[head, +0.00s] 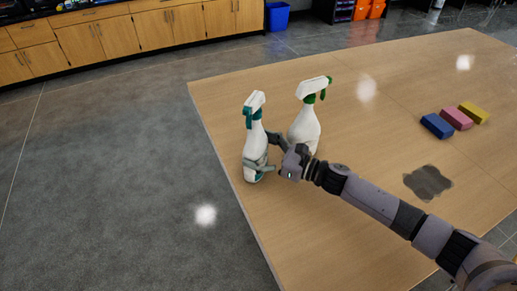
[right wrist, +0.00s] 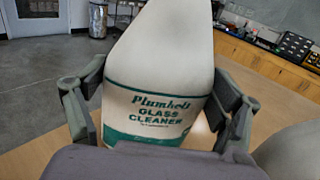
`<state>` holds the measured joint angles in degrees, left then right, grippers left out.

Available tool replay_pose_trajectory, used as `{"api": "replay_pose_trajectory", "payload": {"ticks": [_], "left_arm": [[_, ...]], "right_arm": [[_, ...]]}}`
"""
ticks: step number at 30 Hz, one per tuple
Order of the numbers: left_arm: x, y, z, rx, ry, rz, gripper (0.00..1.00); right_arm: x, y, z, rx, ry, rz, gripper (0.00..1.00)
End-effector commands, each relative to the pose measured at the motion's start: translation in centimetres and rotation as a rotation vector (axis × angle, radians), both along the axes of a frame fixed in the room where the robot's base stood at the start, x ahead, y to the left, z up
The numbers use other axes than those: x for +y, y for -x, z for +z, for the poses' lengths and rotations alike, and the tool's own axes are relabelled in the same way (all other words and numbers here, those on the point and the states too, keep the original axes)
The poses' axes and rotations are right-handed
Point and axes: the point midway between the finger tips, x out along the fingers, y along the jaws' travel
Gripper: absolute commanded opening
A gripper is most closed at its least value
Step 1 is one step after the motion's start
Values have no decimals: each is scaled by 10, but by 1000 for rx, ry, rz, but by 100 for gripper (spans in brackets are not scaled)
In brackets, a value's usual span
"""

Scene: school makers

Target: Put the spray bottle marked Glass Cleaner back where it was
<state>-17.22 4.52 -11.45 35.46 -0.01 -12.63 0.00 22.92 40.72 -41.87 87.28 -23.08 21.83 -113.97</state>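The Glass Cleaner spray bottle (head: 256,138) is white with a teal trigger and stands upright near the left edge of the table. Its label reads "Plumholt Glass Cleaner" in the right wrist view (right wrist: 152,110). My right gripper (head: 260,162) has its fingers around the lower body of this bottle, one on each side. In the right wrist view the fingers (right wrist: 160,105) lie along both sides of the bottle. Whether the base touches the table is hard to tell. My left gripper is not in view.
A second white spray bottle with a green trigger (head: 305,122) stands just right of it, behind my gripper. Blue (head: 437,125), pink (head: 456,118) and yellow (head: 474,112) blocks lie at the right. A dark patch (head: 428,182) is on the table (head: 370,140). The middle is clear.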

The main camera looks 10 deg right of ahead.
Motion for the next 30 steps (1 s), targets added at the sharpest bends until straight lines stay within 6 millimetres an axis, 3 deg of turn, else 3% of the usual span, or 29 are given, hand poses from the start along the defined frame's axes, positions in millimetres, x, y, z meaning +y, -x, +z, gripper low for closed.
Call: {"api": "replay_pose_trajectory", "payload": {"ticks": [14,30], "left_arm": [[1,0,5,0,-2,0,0],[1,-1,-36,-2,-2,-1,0]], "right_arm": [[0,0,4,1,-1,1,92],[-76,67,-2,3,2,-1,92]]}}
